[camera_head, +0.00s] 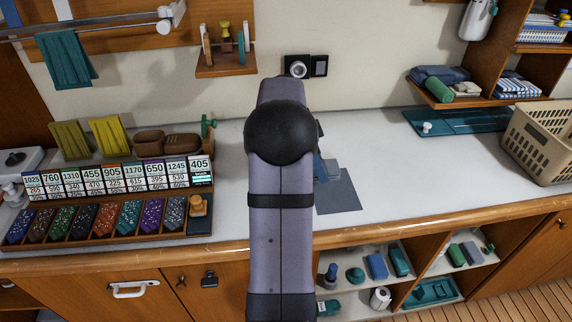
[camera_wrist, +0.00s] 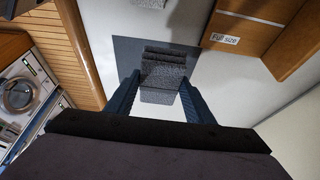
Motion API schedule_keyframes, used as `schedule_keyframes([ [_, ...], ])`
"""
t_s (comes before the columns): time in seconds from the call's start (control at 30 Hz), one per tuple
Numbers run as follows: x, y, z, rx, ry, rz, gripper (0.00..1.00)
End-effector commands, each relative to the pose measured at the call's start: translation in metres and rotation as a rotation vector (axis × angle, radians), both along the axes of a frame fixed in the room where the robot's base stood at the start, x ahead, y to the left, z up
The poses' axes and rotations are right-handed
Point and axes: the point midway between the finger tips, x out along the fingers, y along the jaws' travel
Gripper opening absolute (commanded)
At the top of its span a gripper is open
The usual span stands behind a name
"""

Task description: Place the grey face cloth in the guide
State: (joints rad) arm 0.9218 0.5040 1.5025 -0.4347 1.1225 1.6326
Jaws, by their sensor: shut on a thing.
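The grey face cloth (camera_wrist: 163,72) is a dark, speckled, folded cloth in the wrist view. It sits between the two blue fingers of my gripper (camera_wrist: 161,84), which is shut on it. A flat dark grey mat (camera_wrist: 126,52) lies below and around the cloth; I cannot tell whether the cloth touches it. The mat also shows in the head view (camera_head: 340,197), right of my arm. My arm hides most of the gripper there. A wooden piece labelled "Full size" (camera_wrist: 228,38) stands right of the mat. I cannot tell which piece is the guide.
Another grey speckled patch (camera_wrist: 150,3) is cut off at the wrist view's top edge.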

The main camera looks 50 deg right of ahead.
Motion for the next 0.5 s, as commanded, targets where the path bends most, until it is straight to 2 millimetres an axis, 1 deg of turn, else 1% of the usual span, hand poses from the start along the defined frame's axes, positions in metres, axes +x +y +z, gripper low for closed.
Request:
schedule_keyframes([
  [0.07, 0.016, -0.004, -0.003, -0.002, -0.002, 0.006, 0.21],
  [0.17, 0.043, -0.01, 0.0, -0.003, -0.003, 0.088, 0.21],
  [0.2, 0.054, -0.013, 0.004, -0.004, -0.004, 0.151, 0.21],
  [0.3, 0.076, -0.018, 0.015, -0.006, -0.003, 0.309, 0.21],
  [0.5, 0.108, -0.025, 0.038, -0.007, -0.005, 0.643, 0.21],
])
